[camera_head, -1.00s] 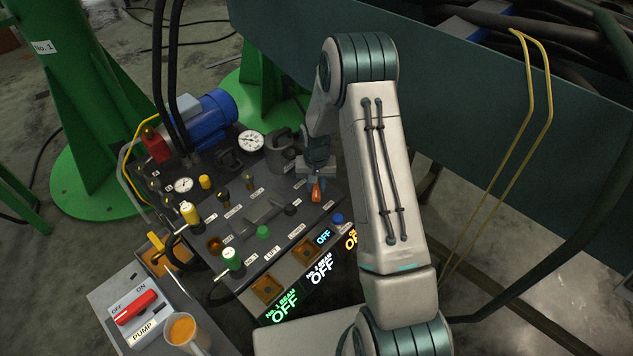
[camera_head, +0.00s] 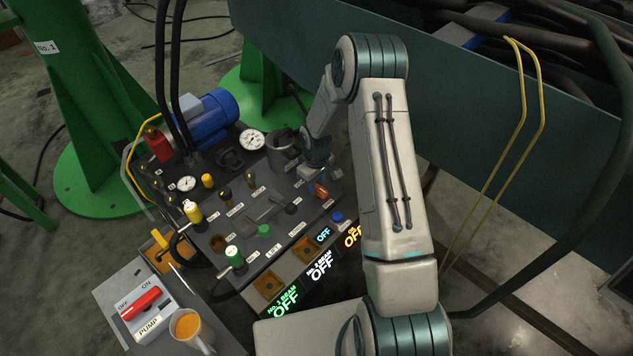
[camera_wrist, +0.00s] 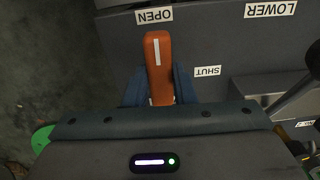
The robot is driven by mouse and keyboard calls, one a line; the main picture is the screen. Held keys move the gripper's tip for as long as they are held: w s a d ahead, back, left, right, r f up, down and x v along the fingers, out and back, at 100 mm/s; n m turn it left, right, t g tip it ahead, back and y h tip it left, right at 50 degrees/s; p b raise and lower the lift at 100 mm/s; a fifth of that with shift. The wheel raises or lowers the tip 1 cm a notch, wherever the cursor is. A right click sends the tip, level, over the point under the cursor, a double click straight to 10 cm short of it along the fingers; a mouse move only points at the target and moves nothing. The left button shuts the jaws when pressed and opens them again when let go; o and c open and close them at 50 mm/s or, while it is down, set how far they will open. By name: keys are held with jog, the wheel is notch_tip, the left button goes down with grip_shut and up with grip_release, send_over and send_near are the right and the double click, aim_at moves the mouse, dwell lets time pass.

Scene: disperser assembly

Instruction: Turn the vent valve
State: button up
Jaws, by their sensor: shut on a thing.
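The vent valve's orange handle, with a white stripe, stands upright in the middle of the wrist view (camera_wrist: 158,55). Its far end is just below the OPEN label (camera_wrist: 154,15), and the SHUT label (camera_wrist: 207,71) is to its right. My gripper (camera_wrist: 160,88) has its blue fingers on both sides of the handle and is shut on it. In the head view the handle (camera_head: 319,190) is a small orange piece at the panel's right side, with my gripper (camera_head: 314,181) at it. My fingers are partly hidden there.
The dark control panel (camera_head: 225,270) carries knobs, levers and gauges. A blue button (camera_head: 337,217) is close to the valve. A PUMP switch (camera_head: 140,300) and an orange-filled cup (camera_head: 190,328) are at lower left. A large dark beam (camera_head: 480,130) rises to the right of my arm.

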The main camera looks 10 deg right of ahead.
jog(key=shift+w+r+n, duration=0.1)
jog(key=shift+w+n, duration=0.05)
jog(key=shift+n, duration=0.15)
jog(key=o, duration=1)
notch_tip(320, 180, up, 14)
jog(key=p, duration=0.4)
jog(key=s+r+m+p, duration=0.1)
jog(key=s+r+p, duration=0.25)
jog(key=r, duration=0.55)
jog(key=s+r+m+t+p, duration=0.1)
jog(key=s+r+p, duration=0.25)
jog(key=r, duration=0.65)
jog(key=s+r+m+p, duration=0.1)
jog(key=s+r+p, duration=0.3)
jog(key=r, duration=0.5)
jog(key=s+r+m+p, duration=0.1)
jog(key=s+r+p, duration=0.3)
jog(key=s+r, duration=0.1)
jog(key=s+r+m+t+p, duration=0.1)
jog(key=s+r+p, duration=0.3)
jog(key=s+r, duration=0.2)
jog(key=s+r+m+p, duration=0.2)
jog(key=s+r+p, duration=0.2)
jog(key=r, duration=0.4)
jog(key=shift+s+d+r+t, duration=0.1)
jog(key=shift+s+t, duration=0.3)
jog(key=shift+s, duration=0.4)
